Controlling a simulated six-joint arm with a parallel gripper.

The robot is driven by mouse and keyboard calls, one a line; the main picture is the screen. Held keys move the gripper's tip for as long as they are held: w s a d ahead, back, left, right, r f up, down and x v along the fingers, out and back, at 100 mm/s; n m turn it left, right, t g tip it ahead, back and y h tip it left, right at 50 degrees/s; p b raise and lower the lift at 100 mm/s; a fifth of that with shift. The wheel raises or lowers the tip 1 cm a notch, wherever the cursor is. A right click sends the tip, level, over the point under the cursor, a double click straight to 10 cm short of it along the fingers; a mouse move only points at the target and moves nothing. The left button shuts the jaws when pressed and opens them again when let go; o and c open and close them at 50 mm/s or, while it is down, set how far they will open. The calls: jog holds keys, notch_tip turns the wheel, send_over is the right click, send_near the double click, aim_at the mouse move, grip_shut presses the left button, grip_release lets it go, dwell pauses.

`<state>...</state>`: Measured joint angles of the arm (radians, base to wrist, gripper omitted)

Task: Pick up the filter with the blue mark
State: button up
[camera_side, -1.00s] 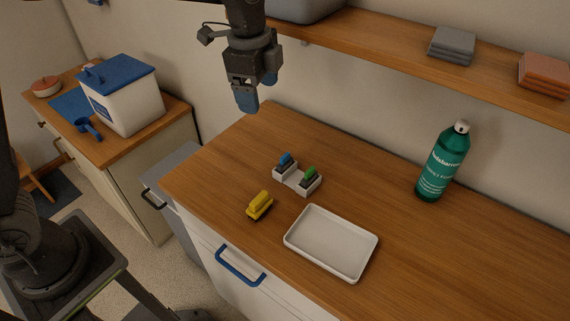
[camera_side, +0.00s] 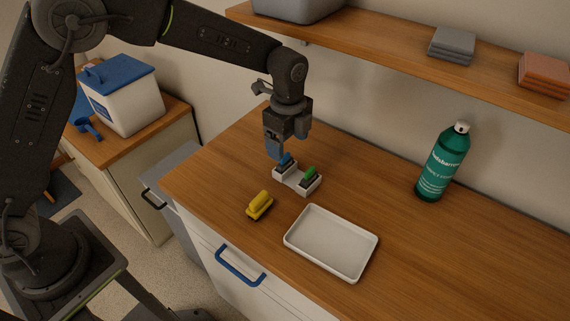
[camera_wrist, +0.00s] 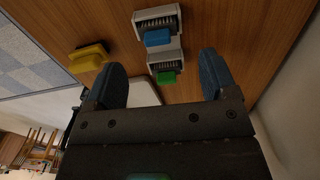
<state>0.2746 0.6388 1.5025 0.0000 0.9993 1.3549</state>
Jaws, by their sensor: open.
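The blue-marked filter (camera_side: 287,160) sits in the left slot of a small white holder (camera_side: 295,180). A green-marked filter (camera_side: 309,174) sits in the right slot. The blue mark (camera_wrist: 157,37) shows in the wrist view, beyond the green mark (camera_wrist: 167,77). My gripper (camera_side: 276,152) is just above the blue-marked filter and partly overlaps it in the side view; I cannot tell whether they touch. In the wrist view its blue fingers (camera_wrist: 162,70) are apart with nothing held between them.
A yellow piece (camera_side: 260,205) lies left of a white tray (camera_side: 331,242) on the wooden counter (camera_side: 400,240). A green bottle (camera_side: 442,162) stands at the right. A wall shelf (camera_side: 400,48) runs behind. The counter right of the tray is clear.

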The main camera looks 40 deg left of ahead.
aim_at(285, 155)
jog(key=f, duration=0.5)
jog(key=shift+a+f, duration=0.1)
jog(key=shift+a, duration=0.25)
jog(key=c, duration=1)
